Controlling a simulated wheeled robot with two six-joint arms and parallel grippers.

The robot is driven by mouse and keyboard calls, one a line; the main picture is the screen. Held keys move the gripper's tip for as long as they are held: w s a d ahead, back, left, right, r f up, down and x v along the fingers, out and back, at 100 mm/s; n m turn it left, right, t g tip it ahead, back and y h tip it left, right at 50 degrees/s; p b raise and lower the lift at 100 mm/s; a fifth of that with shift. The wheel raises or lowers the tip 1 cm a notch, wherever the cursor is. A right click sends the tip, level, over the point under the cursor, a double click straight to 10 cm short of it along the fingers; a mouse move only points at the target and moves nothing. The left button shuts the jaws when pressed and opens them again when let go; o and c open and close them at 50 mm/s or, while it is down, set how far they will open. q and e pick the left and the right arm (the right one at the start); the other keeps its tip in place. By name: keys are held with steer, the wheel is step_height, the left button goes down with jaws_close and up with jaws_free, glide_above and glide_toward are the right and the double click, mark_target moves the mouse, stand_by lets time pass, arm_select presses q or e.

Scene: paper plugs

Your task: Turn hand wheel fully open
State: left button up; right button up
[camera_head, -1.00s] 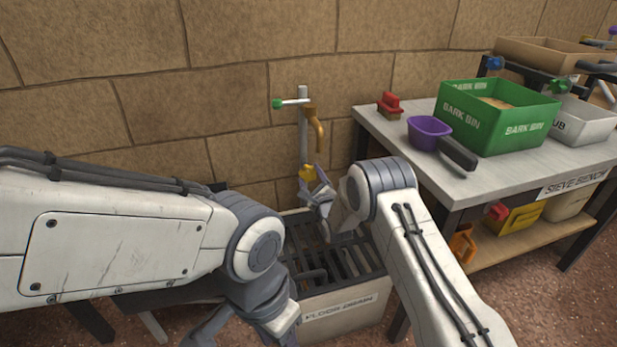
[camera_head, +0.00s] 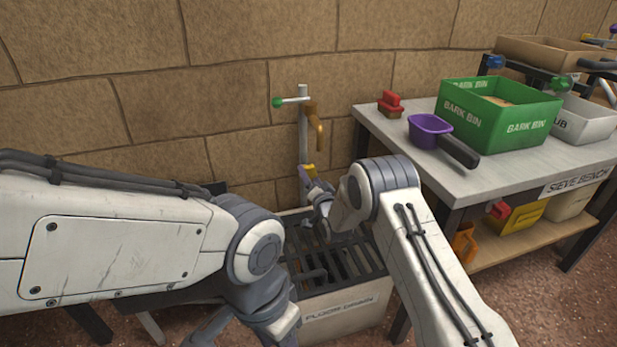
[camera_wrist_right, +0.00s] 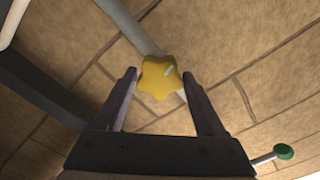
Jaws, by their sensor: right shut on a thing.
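The yellow hand wheel (camera_head: 309,168) sits low on the grey vertical pipe by the brick wall. In the right wrist view the wheel (camera_wrist_right: 160,77) is a lobed knob with a pale mark, between my two fingertips. My right gripper (camera_head: 310,180) is shut on the wheel; its fingers (camera_wrist_right: 160,85) lie at either side of it. In the head view the gripper partly covers the wheel. My left arm crosses the lower left, and its gripper is not visible.
A brass spout (camera_head: 316,127) and a green-tipped lever (camera_head: 290,101) are above the wheel. A grated floor drain (camera_head: 345,301) lies below. The sieve bench (camera_head: 460,185) at right holds a purple scoop (camera_head: 430,126), a red-handled tool (camera_head: 390,103) and a green bark bin (camera_head: 525,133).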

steer(key=n, duration=0.4)
steer(key=o, duration=1.4)
steer(key=shift+c, duration=0.2)
steer(key=shift+p+v, duration=0.55)
steer(key=shift+v, duration=0.5)
steer(key=shift+p+v, duration=0.35)
steer(key=shift+v, duration=0.6)
